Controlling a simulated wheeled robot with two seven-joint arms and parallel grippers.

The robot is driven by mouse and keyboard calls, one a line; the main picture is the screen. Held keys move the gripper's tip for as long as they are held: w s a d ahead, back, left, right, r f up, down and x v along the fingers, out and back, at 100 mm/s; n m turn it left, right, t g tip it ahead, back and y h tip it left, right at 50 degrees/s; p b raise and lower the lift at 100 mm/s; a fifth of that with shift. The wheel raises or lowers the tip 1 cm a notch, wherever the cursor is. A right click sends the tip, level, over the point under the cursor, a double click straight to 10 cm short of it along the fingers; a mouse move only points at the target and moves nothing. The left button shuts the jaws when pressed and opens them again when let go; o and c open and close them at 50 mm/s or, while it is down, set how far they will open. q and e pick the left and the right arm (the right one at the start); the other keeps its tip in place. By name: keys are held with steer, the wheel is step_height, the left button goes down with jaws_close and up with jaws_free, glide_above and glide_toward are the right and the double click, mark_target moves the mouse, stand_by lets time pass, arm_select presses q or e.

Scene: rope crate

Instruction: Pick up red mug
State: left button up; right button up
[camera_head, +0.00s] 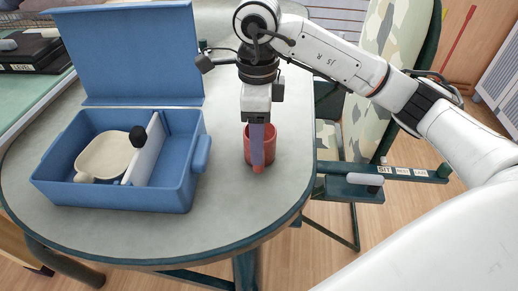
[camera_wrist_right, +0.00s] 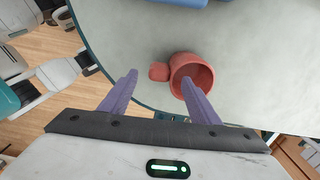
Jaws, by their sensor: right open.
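The red mug (camera_head: 271,146) stands upright on the grey table near its right edge in the head view. In the right wrist view the mug (camera_wrist_right: 190,63) shows its round opening, with its handle (camera_wrist_right: 158,72) pointing left. My right gripper (camera_head: 257,160) is open and comes down from above, partly hiding the mug. In the wrist view its purple fingers (camera_wrist_right: 159,79) are spread, with the handle seen between the tips and the right tip overlapping the mug's opening. I cannot tell whether a finger touches the mug. My left gripper is not in view.
An open blue crate (camera_head: 188,184) with its lid (camera_head: 130,50) raised stands left of the mug. A patterned chair (camera_head: 365,125) stands beyond the table's right edge. The table in front is clear.

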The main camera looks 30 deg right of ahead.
step_height(320, 180, down, 5)
steer(key=shift+d+r, duration=0.1)
steer(key=shift+r, duration=0.1)
steer(key=shift+c, duration=0.2)
steer(key=c, duration=1.3)
step_height(320, 180, up, 10)
steer(key=shift+r+p, duration=0.1)
steer(key=shift+p, duration=0.55)
